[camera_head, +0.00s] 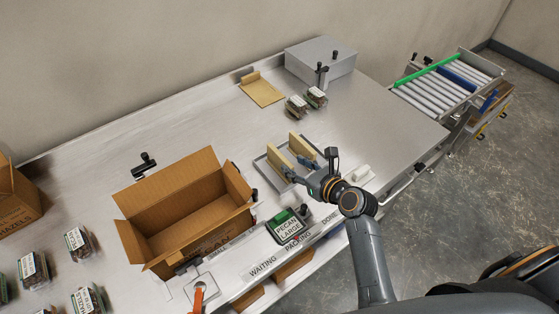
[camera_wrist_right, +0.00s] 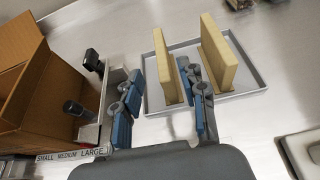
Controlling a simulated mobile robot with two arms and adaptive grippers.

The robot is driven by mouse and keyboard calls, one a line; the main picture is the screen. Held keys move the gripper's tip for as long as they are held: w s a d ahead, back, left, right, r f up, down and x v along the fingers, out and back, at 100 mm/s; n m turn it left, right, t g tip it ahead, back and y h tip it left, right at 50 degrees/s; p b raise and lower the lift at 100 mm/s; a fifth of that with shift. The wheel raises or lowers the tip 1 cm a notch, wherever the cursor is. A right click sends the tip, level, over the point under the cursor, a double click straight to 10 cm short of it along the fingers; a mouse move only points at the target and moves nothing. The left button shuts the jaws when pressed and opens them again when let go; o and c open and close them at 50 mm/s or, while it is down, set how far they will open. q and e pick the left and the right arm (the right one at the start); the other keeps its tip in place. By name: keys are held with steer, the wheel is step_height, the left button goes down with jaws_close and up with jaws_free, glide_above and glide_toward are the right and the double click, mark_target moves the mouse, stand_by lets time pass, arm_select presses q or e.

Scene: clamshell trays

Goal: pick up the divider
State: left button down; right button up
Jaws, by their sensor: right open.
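Two tan upright dividers stand in a shallow grey tray (camera_head: 269,173), which also shows in the right wrist view (camera_wrist_right: 240,92). In the wrist view they are a left divider (camera_wrist_right: 168,62) and a right divider (camera_wrist_right: 218,55). In the head view the left divider (camera_head: 279,159) and right divider (camera_head: 301,146) stand just beyond my right gripper (camera_head: 301,169). My right gripper (camera_wrist_right: 161,78) is open, its fingers appearing on either side of the left divider's lower part. I cannot tell whether they touch it. My left gripper is not in view.
An open cardboard box (camera_head: 185,200) stands left of the tray. Clamshells (camera_head: 297,107), a flat tan board (camera_head: 262,90) and a grey box (camera_head: 321,60) lie behind. Table right of the tray is mostly clear.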

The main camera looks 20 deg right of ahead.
mark_target(282, 157)
steer(key=x, duration=0.2)
steer(key=shift+w+a+f, duration=0.1)
steer(key=shift+w+f, duration=0.05)
steer(key=shift+w, duration=0.2)
steer(key=shift+w+a+f, duration=0.1)
steer(key=shift+w+f, duration=0.05)
steer(key=shift+w, duration=0.15)
steer(key=shift+w+a, duration=0.1)
steer(key=shift+w, duration=0.15)
steer(key=x, duration=0.4)
steer(key=shift+p, duration=0.4)
steer(key=shift+w+f, duration=0.15)
steer(key=shift+w, duration=0.1)
steer(key=shift+c, duration=0.8)
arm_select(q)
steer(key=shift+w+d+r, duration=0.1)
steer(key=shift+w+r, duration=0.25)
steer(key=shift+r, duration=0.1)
arm_select(e)
jaws_close()
